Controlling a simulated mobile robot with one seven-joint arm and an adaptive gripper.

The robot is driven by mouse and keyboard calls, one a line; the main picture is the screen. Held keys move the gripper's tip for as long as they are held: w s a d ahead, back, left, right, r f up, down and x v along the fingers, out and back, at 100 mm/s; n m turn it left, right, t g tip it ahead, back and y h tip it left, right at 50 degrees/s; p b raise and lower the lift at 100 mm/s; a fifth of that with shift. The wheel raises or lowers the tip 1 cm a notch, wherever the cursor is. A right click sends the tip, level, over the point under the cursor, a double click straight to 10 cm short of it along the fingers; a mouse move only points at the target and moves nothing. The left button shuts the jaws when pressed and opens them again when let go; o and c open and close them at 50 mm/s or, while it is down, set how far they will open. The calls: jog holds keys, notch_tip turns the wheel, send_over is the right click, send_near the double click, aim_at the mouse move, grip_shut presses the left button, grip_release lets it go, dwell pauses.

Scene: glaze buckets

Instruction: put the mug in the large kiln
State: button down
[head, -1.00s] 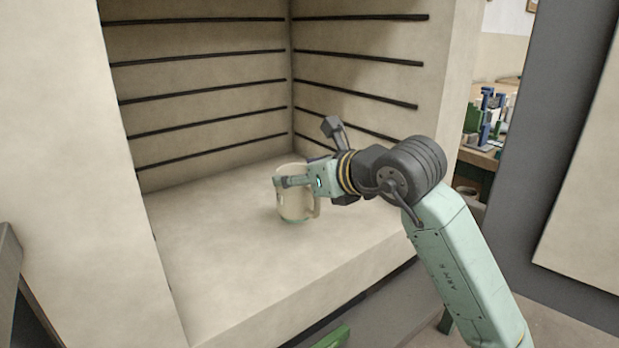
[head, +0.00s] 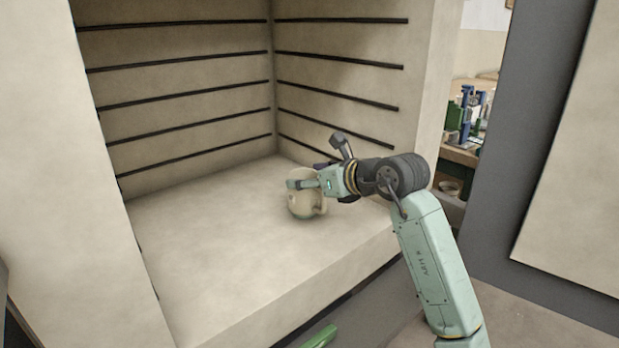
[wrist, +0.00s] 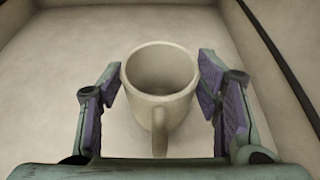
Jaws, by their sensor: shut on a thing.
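The cream mug (head: 303,205) is inside the large kiln, above or on its pale floor (head: 205,245), toward the right side wall. My gripper (head: 306,178) reaches in from the right and is shut on the mug. In the wrist view the purple-padded fingers (wrist: 160,88) flank the mug (wrist: 158,75), with its open rim up and its handle toward my palm. In the head view the mug looks tilted. I cannot tell whether its base touches the floor.
The kiln's back and right walls (head: 340,65) carry dark horizontal grooves. The left front wall (head: 60,150) and right jamb border the opening. Floor to the left of the mug is clear. A green part (head: 320,337) sits below the front edge; a cluttered bench stands outside at right.

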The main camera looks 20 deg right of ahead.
jog(key=shift+f, duration=0.15)
jog(key=c, duration=0.5)
grip_release()
jog(key=shift+r, duration=0.25)
jog(key=b+v, duration=0.1)
jog(key=v, duration=1.1)
jog(key=shift+f, duration=0.15)
